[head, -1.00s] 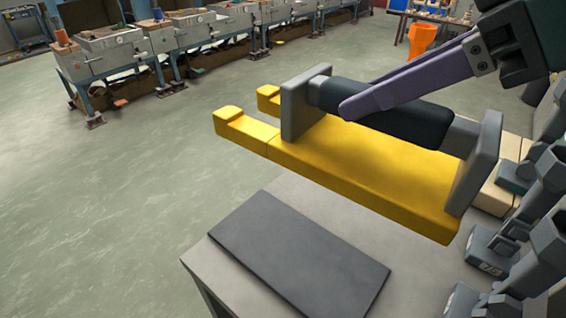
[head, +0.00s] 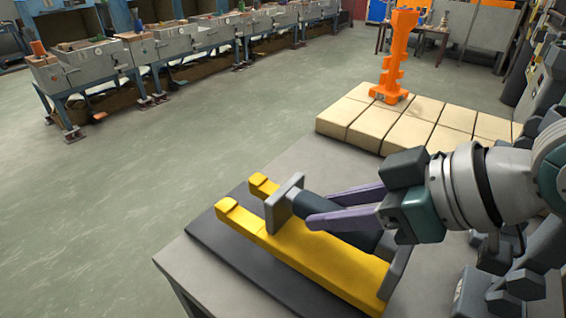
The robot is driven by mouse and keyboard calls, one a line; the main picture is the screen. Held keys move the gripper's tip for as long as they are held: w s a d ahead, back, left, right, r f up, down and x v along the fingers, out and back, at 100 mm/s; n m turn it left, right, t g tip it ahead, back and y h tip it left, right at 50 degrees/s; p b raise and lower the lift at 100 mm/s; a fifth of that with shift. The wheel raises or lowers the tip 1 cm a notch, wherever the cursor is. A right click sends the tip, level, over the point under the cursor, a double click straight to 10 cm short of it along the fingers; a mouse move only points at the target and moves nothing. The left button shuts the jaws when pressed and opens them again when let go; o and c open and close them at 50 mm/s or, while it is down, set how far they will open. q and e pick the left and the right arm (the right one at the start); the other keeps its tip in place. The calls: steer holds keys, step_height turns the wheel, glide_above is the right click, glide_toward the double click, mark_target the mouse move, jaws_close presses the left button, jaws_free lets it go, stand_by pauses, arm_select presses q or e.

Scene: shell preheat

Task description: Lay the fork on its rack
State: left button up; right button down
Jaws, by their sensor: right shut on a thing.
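The fork (head: 312,258) is a yellow two-pronged piece with a dark grip bar held between two grey end plates. My right gripper (head: 319,210) comes in from the right, its purple fingers shut on the dark bar. The fork lies roughly level over a flat dark grey pad (head: 232,266), which seems to be the rack. The pad shows along the fork's left side, and the rest is hidden beneath it. I cannot tell whether the fork touches the pad. My left gripper is not in view.
The pad lies on a grey table (head: 325,158). Beige blocks (head: 348,112) cover its far end, with a notched orange stand (head: 396,62) on them. Grey machinery (head: 515,285) crowds the right edge. Clear floor (head: 120,190) lies left of the table.

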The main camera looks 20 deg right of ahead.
mark_target(331, 242)
steer(key=shift+f+b, duration=0.45)
steer(key=shift+f, duration=1.55)
steer(key=shift+f, duration=0.15)
steer(key=c, duration=0.5)
jaws_free()
steer(key=shift+s+d+r, duration=0.1)
steer(key=shift+s+r, duration=0.05)
steer(key=shift+r, duration=0.15)
steer(key=p+v, duration=0.2)
steer(key=v, duration=0.9)
steer(key=shift+s+d+r, duration=0.1)
steer(key=shift+s+r, duration=0.05)
